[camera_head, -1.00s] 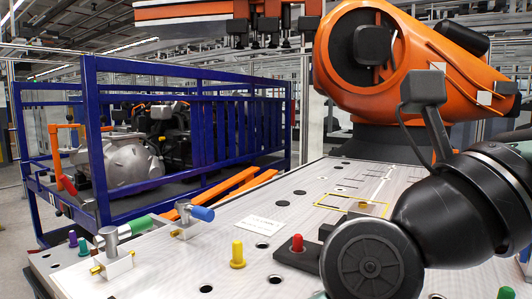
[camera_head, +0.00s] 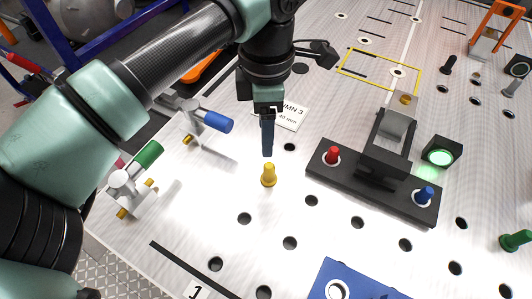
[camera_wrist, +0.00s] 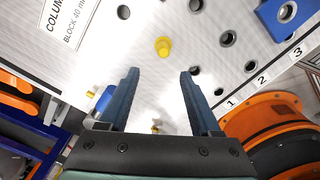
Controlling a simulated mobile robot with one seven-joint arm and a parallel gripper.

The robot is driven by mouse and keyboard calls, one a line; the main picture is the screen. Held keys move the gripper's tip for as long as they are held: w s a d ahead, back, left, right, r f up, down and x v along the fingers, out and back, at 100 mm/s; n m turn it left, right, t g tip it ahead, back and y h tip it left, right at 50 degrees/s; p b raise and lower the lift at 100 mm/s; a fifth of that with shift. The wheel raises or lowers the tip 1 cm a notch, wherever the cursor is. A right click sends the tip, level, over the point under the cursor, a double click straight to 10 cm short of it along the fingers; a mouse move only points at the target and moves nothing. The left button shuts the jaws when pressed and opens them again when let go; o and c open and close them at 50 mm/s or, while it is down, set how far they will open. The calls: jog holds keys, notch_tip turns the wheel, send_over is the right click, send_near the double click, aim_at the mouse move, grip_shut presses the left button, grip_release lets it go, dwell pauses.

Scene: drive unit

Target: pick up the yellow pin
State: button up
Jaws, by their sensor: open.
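The yellow pin (camera_head: 269,175) stands upright on the pale perforated plate (camera_head: 330,240), left of the black block in the head view. It also shows in the wrist view (camera_wrist: 163,46), beyond my fingertips and roughly centred between them. My gripper (camera_head: 267,152) is above and just behind the pin in the head view, pointing down. In the wrist view my gripper (camera_wrist: 158,72) has its two dark blue fingers spread wide with nothing between them. I see no contact with the pin.
A black block (camera_head: 370,180) with a red pin (camera_head: 332,155) and a blue pin (camera_head: 424,196) stands to the right. Clamps with blue (camera_head: 216,121) and green (camera_head: 147,155) handles stand to the left. A blue block (camera_head: 350,285) lies in front. Bare plate with holes surrounds the yellow pin.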

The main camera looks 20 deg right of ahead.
aim_at(269, 165)
jog(key=f, duration=0.3)
jog(key=f+p, duration=0.1)
jog(key=f, duration=0.1)
jog(key=shift+s+d+f, duration=0.1)
jog(key=shift+s+f, duration=0.2)
jog(key=shift+s+d+f+p, duration=0.1)
jog(key=shift+f+p, duration=1.05)
jog(key=shift+f, duration=1.75)
grip_shut()
jog(key=shift+r, duration=0.1)
